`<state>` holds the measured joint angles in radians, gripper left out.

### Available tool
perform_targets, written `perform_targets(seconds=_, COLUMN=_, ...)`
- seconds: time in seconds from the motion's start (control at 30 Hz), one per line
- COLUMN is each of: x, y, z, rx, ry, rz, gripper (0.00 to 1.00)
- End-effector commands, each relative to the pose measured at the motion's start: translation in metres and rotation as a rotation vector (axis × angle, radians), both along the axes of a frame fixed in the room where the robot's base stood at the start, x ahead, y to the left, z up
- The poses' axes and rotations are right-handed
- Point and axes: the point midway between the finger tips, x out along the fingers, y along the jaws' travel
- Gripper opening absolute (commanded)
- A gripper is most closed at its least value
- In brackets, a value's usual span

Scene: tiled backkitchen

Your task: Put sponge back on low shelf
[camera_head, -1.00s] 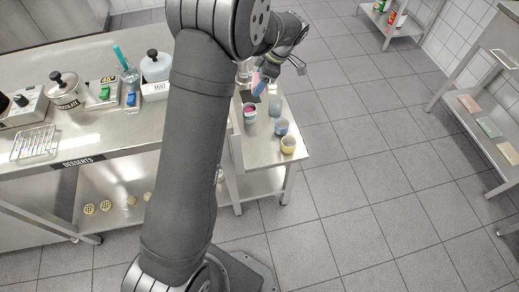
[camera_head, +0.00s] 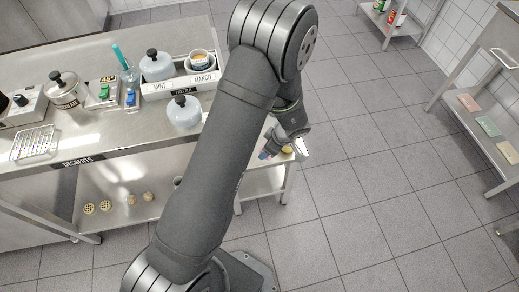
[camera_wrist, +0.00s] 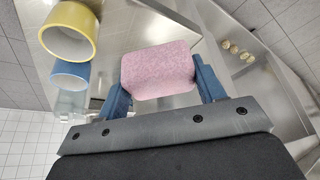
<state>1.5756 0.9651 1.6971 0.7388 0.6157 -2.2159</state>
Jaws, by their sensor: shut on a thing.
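My gripper (camera_wrist: 160,78) is shut on a pink sponge (camera_wrist: 158,70) in the wrist view, with one blue finger at each side of it. In the head view my gripper (camera_head: 281,146) hangs over the near right end of the small steel side table; the sponge cannot be made out there. The side table also has a lower shelf (camera_head: 262,183), partly hidden by my arm.
A yellow cup (camera_wrist: 70,30), a blue cup (camera_wrist: 70,74) and a clear vessel (camera_wrist: 70,103) stand close beside my gripper. The dessert counter (camera_head: 105,135) with jars is at the left. The tiled floor (camera_head: 370,150) between side table and rack is clear.

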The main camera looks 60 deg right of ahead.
Motion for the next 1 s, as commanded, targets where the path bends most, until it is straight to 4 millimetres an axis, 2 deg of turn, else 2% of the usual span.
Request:
perform_targets(seconds=0.1, x=0.025, y=-0.006, z=-0.016, rx=0.001, ry=0.000, rz=0.005, gripper=0.41)
perform_targets(seconds=0.3, x=0.046, y=-0.012, z=-0.028, rx=0.001, ry=0.000, rz=0.003, gripper=0.41)
perform_targets(seconds=0.47, x=0.047, y=-0.012, z=-0.037, rx=0.003, ry=-0.001, rz=-0.001, gripper=0.41)
perform_targets(seconds=0.7, x=0.047, y=-0.012, z=-0.067, rx=0.003, ry=0.000, rz=0.001, gripper=0.41)
perform_targets(seconds=1.0, x=0.047, y=-0.012, z=-0.069, rx=0.001, ry=0.000, rz=0.000, gripper=0.41)
